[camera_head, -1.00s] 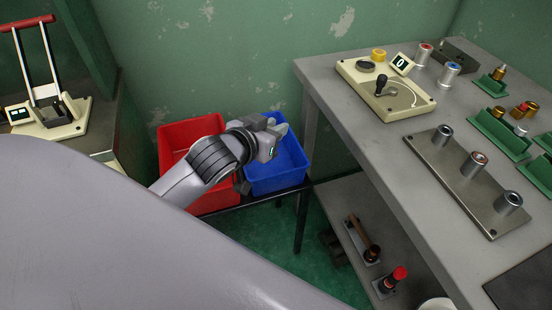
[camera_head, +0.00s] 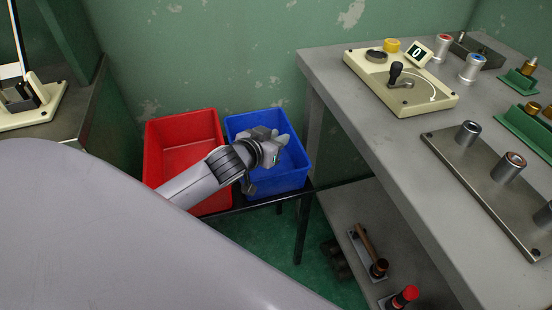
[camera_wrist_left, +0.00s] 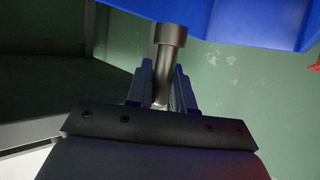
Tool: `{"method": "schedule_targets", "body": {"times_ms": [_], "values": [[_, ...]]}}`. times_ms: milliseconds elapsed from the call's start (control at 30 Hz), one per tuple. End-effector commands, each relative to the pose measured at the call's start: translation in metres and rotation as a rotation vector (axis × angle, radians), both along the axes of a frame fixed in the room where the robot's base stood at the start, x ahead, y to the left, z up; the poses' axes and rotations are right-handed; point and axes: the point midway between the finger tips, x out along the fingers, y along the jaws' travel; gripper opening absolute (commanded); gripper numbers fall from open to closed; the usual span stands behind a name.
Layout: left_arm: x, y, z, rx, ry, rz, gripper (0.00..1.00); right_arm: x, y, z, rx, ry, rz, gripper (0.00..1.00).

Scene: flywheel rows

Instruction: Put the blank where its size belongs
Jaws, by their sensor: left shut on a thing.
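My left gripper (camera_head: 272,148) is over the blue bin (camera_head: 293,181) in the head view. In the left wrist view my left gripper (camera_wrist_left: 162,85) is shut on a grey metal blank (camera_wrist_left: 168,45), a round stem with a wider head at its outer end. The blue bin (camera_wrist_left: 235,15) fills the top of that view, beyond the blank's head. In the head view I cannot make out the blank clearly against the gripper. The red bin (camera_head: 160,160) stands left of the blue one, partly behind my arm. My right gripper is out of view.
At right is a grey bench (camera_head: 390,150) with a cream gauge (camera_head: 400,85) reading 0, a steel plate (camera_head: 465,165) with upright cylinders, and green holders (camera_head: 525,125) with brass parts. A lower shelf (camera_head: 350,205) holds tools. A cream press base (camera_head: 30,108) stands far left.

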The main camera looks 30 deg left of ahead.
Motion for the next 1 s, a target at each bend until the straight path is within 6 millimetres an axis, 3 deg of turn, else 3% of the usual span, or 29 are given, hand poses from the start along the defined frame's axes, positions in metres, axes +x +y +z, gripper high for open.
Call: {"method": "schedule_targets", "body": {"times_ms": [267,467,1000], "values": [[0.0,0.0,-0.024,0.0,0.0,0.001,0.0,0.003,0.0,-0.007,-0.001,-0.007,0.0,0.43],[0.0,0.0,-0.055,0.0,0.001,0.001,0.0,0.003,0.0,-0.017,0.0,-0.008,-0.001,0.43],[0.0,0.0,-0.064,-0.001,-0.001,0.0,0.0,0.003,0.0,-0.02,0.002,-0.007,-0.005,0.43]]}}
